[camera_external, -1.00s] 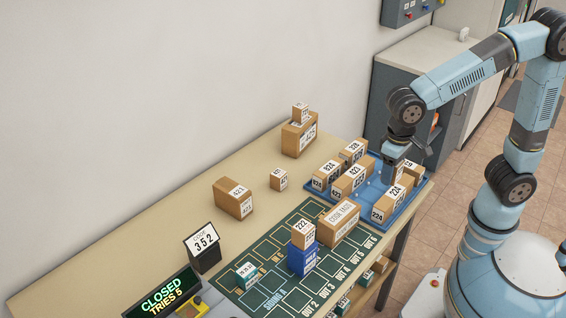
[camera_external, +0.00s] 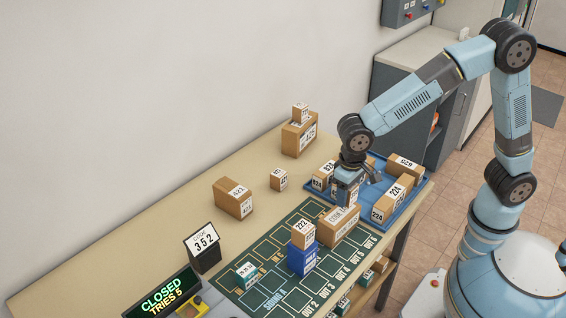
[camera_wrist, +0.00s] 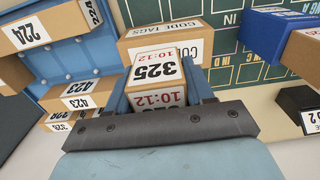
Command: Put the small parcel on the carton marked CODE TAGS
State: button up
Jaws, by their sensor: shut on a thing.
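The small parcel (camera_wrist: 156,72) is a brown box with a white label reading 325 and 10:12. In the wrist view my gripper (camera_wrist: 160,88) is shut on it, with a blue finger on each side. The carton marked CODE TAGS (camera_external: 331,229) is a larger brown box on the green mat, next to the blue tray. In the external view my gripper (camera_external: 348,196) is over the carton's back part. The carton (camera_wrist: 164,41) also shows just beyond the parcel in the wrist view. I cannot tell whether parcel and carton touch.
A blue tray (camera_external: 404,208) holds several parcels, among them one marked 224 (camera_external: 391,200). A parcel marked 222 (camera_external: 303,234) stands on a blue box (camera_external: 302,260) left of the carton. Bare table lies behind the mat, around a small parcel (camera_external: 278,180).

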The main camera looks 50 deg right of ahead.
aim_at(340, 213)
jog(key=shift+w+a+f, duration=0.25)
jog(key=shift+w+f, duration=0.05)
jog(key=shift+f, duration=0.2)
jog(key=shift+w+a+f, duration=0.2)
jog(key=shift+w+f, duration=0.05)
jog(key=shift+f, duration=1.55)
jog(key=shift+f, duration=0.15)
jog(key=o, duration=1.1)
notch_tip(340, 213, up, 12)
jog(key=shift+r, duration=0.1)
